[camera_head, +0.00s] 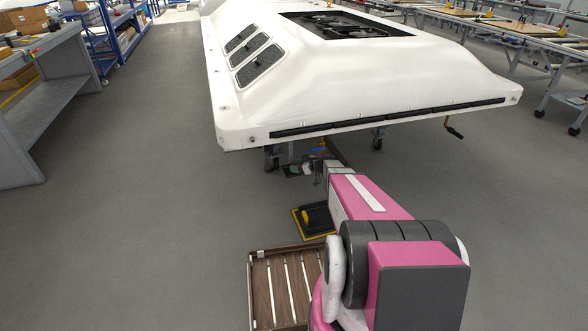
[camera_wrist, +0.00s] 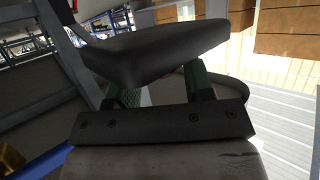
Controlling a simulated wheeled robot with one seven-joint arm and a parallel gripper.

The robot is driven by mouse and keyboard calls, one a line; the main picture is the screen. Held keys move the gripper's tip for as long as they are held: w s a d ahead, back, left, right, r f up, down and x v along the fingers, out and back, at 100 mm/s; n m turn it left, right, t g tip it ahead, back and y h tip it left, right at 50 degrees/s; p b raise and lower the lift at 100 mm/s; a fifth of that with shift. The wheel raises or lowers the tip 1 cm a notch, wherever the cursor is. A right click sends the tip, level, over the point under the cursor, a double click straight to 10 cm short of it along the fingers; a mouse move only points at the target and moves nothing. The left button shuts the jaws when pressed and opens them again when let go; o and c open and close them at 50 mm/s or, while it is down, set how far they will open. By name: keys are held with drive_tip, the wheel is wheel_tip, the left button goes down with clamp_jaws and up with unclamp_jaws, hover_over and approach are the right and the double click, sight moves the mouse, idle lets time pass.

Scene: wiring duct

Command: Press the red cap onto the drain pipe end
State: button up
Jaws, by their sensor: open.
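My gripper (camera_wrist: 160,88) shows in the wrist view as two green-and-black fingers set apart on a dark bolted bar. It is open. A dark, smooth block (camera_wrist: 150,52) crosses the view just beyond the fingers and hides what lies behind it; I cannot tell what it is. In the head view my arm reaches forward under the front edge of the large white shell (camera_head: 370,85), and the gripper end is small and partly hidden there. I cannot make out the red cap or the drain pipe end in either view.
A slatted wooden crate (camera_head: 259,290) is on the floor beside my arm. A black-and-yellow item (camera_head: 312,221) lies beyond it. A grey workbench (camera_head: 50,105) stands at left and wheeled tables (camera_head: 515,47) at right. The floor left of the shell is clear.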

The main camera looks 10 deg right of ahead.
drive_tip(key=shift+x, duration=0.8)
drive_tip(key=c, duration=0.7)
drive_tip(key=shift+o, duration=0.2)
drive_tip(key=shift+r, duration=0.1)
